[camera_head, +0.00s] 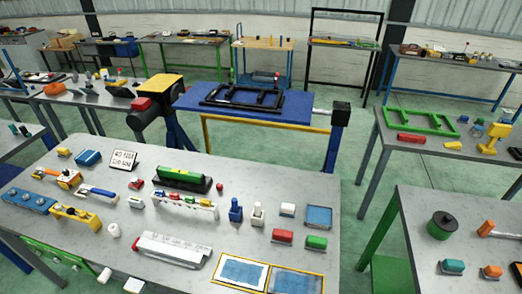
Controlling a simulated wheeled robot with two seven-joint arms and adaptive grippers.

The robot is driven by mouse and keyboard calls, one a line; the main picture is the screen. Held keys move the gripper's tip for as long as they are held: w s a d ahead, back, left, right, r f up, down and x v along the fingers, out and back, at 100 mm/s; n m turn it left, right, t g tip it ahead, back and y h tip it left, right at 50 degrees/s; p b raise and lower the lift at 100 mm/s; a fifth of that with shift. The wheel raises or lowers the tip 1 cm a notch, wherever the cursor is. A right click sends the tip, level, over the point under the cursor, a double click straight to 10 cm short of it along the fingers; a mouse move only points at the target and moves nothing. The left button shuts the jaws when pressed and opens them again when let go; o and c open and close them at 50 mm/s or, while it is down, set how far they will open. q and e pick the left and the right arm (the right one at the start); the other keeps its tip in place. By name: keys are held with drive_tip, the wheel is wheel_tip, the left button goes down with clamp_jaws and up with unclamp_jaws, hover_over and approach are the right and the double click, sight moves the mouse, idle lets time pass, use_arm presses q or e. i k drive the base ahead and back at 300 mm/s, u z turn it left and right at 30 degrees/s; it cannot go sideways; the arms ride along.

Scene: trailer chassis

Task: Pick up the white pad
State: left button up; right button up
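A small white pad (287,209) lies flat on the near grey workbench (220,235), right of the middle of the view. A blue tray (319,217) lies just right of it. A red pad (283,236) and a green pad (317,242) lie in front of it, towards the near edge. Two upright pegs, one blue (236,210) and one white (258,214), stand to its left. Nothing visible touches or covers the white pad. Neither of my grippers is in view.
Tool racks, a green level (181,172), a long pale box (173,249) and two framed blue sheets (268,274) crowd the bench. Behind it stands a blue table (240,111) with a black frame (242,97). Floor (380,215) is open between the near and right benches.

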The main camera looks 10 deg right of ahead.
sight(288, 210)
drive_tip(key=u, duration=0.9)
drive_tip(key=k, duration=0.5)
drive_tip(key=z, duration=0.45)
